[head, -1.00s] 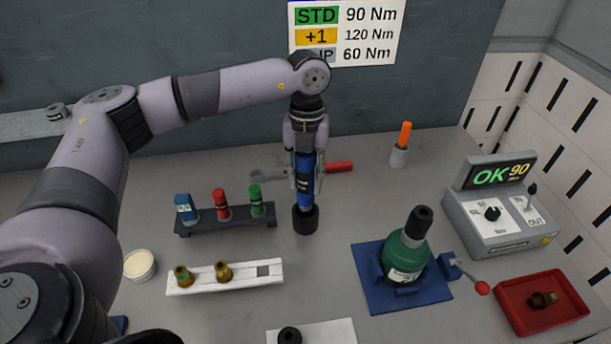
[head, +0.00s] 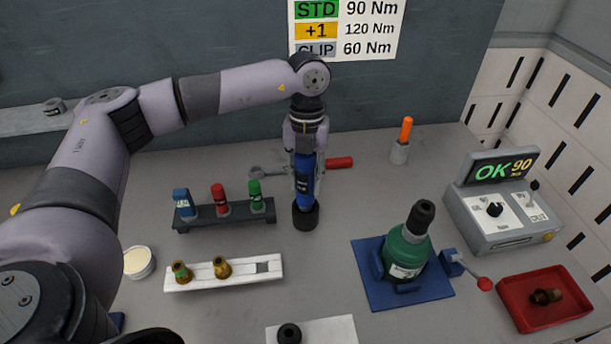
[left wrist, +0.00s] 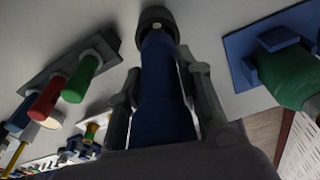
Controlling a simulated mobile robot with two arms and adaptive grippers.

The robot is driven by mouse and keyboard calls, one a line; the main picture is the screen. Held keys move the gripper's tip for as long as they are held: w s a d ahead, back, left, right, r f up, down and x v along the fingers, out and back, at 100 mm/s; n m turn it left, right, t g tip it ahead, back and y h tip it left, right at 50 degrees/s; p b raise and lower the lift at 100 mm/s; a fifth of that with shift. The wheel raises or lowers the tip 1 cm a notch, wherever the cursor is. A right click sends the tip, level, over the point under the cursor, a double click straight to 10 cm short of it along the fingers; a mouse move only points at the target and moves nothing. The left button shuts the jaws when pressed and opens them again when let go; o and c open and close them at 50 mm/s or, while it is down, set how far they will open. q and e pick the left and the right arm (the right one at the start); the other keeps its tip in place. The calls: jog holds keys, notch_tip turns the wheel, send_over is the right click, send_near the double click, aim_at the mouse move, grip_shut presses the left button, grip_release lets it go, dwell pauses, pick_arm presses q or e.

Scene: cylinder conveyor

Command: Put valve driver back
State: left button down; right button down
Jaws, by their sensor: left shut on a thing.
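The valve driver (head: 304,178), a blue upright tool, is in my left gripper (head: 305,180). The gripper is shut on its blue body, and the fingers lie along both sides of it in the left wrist view (left wrist: 165,100). The driver's lower end meets a wide black cup (head: 305,216) at the table. In the left wrist view a grey tip shows at the dark cup (left wrist: 157,18). I cannot tell how deep the tip sits in it. My right gripper is not in view.
A dark rack (head: 238,218) with blue, red and green tools stands left of the driver. A white strip (head: 205,284) with brass fittings lies in front of it. A green bottle (head: 404,255) on a blue stand is at right. A red-handled tool (head: 339,162) lies behind the driver.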

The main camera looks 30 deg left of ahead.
aim_at(305, 193)
pick_arm(q)
jog(key=shift+f+b, duration=0.5)
jog(key=shift+f, duration=0.15)
jog(key=shift+f+b, duration=1.15)
jog(key=shift+f, duration=0.55)
jog(key=c, duration=1.5)
grip_release()
jog(key=shift+r, duration=0.1)
jog(key=o, duration=0.4)
jog(key=shift+o, duration=0.2)
jog(key=shift+s, duration=0.1)
jog(key=shift+r+p, duration=1.95)
jog(key=shift+r, duration=1)
jog(key=shift+d+f, duration=0.1)
